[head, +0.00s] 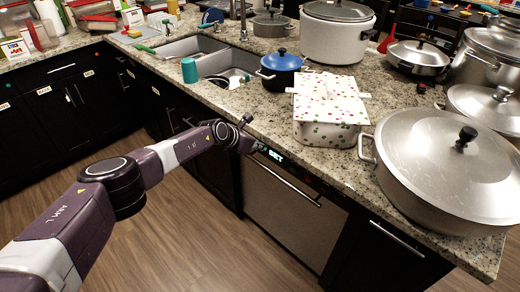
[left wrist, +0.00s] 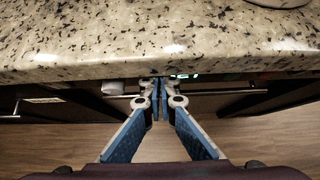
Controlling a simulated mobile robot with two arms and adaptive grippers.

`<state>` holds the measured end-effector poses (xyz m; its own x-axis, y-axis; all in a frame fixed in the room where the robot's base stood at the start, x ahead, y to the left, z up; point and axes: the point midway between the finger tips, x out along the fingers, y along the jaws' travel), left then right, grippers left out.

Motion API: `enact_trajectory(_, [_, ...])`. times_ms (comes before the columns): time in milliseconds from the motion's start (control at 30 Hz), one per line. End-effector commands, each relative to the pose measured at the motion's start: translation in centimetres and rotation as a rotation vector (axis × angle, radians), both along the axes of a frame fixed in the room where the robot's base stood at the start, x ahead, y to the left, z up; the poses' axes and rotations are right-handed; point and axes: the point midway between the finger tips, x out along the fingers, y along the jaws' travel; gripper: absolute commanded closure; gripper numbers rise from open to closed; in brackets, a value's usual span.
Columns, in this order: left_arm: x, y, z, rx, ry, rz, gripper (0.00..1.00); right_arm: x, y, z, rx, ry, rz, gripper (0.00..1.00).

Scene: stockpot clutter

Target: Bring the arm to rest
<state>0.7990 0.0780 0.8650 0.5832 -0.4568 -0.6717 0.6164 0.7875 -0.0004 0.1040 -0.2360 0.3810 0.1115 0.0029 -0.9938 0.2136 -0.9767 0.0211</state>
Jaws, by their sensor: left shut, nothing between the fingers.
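My left arm (head: 160,155) reaches in from the lower left in the head view. Its left gripper (head: 246,140) is small and mostly hidden by the wrist there, at the front edge of the counter above the dishwasher. In the left wrist view the left gripper (left wrist: 159,82) has its blue fingers brought together at the tips, with nothing between them. The tips show just below the counter's edge in that view; whether they touch the front cannot be told. My right gripper is not in view.
The granite counter (head: 349,172) carries a large silver pot (head: 450,165), a white pot with a dotted cloth (head: 325,105), a blue-lidded pot (head: 283,70) and a teal cup (head: 189,70) by the sink. The dishwasher (head: 285,205) stands below. The wooden floor (head: 180,235) is clear.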

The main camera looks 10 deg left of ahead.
Motion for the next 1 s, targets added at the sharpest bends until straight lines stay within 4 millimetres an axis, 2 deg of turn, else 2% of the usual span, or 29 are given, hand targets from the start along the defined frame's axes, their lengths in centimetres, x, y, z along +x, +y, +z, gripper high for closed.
enact_trajectory(200, [-0.1,-0.3,0.0,-0.013,0.008,0.006,1.00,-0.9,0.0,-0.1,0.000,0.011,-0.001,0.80])
enact_trajectory(367, [-1.8,-1.9,-2.7,-0.151,0.079,0.077,1.00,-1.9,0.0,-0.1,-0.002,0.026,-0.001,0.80])
enact_trajectory(500, [-4.8,-4.0,-7.2,-0.408,0.216,0.248,1.00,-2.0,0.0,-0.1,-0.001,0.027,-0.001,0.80])
enact_trajectory(667, [-8.9,-4.3,-13.5,-0.739,0.413,0.553,1.00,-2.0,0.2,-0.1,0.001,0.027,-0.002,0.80])
enact_trajectory(767, [-12.0,-3.0,-18.0,-0.924,0.533,0.783,1.00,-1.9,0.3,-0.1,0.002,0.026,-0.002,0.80])
enact_trajectory(867, [-15.9,-1.0,-23.0,-1.085,0.645,1.038,1.00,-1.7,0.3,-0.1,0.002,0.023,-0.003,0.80])
enact_trajectory(1000, [-22.9,2.8,-30.1,-1.265,0.769,1.418,1.00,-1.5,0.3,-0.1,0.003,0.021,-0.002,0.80])
